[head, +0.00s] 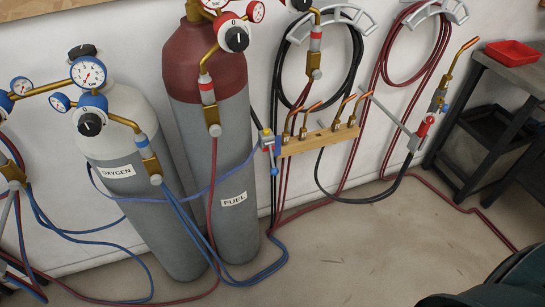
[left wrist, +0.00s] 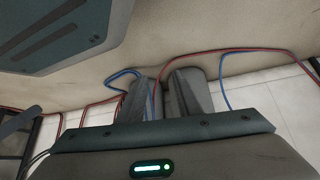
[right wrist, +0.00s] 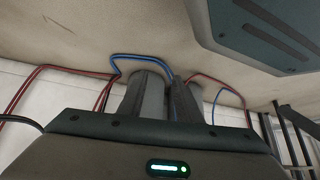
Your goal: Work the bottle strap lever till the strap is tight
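The blue bottle strap (head: 219,182) runs around the front of the grey oxygen bottle (head: 118,142) and the maroon-topped fuel bottle (head: 209,130). The strap sags a little between the bottles. My left gripper (left wrist: 160,88) and right gripper (right wrist: 162,90) show only in their own wrist views. Their fingers are apart with nothing seen between them. Neither is near the lever in the head view.
A wooden rack (head: 318,140) with brass torch tips is right of the lever. Coiled hoses (head: 352,50) hang on the wall. Blue and red hoses (head: 262,272) lie on the floor. A dark cart (head: 515,75) with a red tray (head: 513,53) stands right. The middle floor is clear.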

